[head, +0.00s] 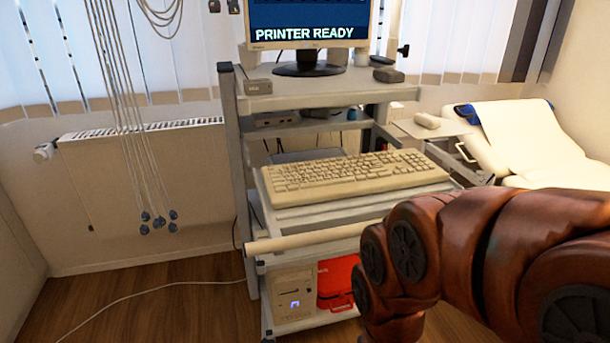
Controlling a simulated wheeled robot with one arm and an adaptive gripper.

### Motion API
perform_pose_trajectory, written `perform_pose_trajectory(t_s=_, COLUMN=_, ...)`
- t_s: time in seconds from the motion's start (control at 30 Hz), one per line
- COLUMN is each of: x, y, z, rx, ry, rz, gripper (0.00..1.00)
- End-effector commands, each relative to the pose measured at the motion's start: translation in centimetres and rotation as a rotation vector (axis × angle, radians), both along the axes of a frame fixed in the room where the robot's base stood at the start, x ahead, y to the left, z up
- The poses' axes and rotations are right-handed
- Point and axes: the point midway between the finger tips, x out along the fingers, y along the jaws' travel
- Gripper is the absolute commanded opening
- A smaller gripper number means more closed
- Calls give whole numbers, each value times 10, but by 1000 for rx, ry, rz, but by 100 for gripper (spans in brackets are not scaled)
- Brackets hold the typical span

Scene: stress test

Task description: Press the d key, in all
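A beige keyboard (350,176) lies on the pull-out shelf of a grey metal cart, in the middle of the head view. Its keys are too small to read, so I cannot pick out the d key. My reddish-brown arm comes in from the right edge and bends downward in front of the cart's right side. My gripper is not in view; it is below the frame or hidden by the arm. No part of the arm visibly touches the keyboard.
A monitor (307,20) reading "PRINTER READY" stands on the cart's top shelf (320,92). A computer case (293,297) and a red bag (338,283) sit below. Cables with dark ends (158,217) hang at left. A white-covered couch (530,135) stands at right. Floor at left is mostly clear.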

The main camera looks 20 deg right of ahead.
Motion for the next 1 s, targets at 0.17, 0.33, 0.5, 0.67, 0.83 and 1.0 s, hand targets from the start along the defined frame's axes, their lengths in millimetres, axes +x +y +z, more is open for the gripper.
perform_pose_trajectory(t_s=0.17, x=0, y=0, z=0, rx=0, ry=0, rz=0, gripper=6)
perform_pose_trajectory(t_s=0.33, x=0, y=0, z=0, rx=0, ry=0, rz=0, gripper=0)
perform_pose_trajectory(t_s=0.5, x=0, y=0, z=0, rx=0, ry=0, rz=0, gripper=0)
perform_pose_trajectory(t_s=0.67, x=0, y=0, z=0, rx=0, ry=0, rz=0, gripper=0)
perform_pose_trajectory(t_s=0.83, x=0, y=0, z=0, rx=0, ry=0, rz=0, gripper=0)
perform_pose_trajectory(t_s=1.0, x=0, y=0, z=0, rx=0, ry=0, rz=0, gripper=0)
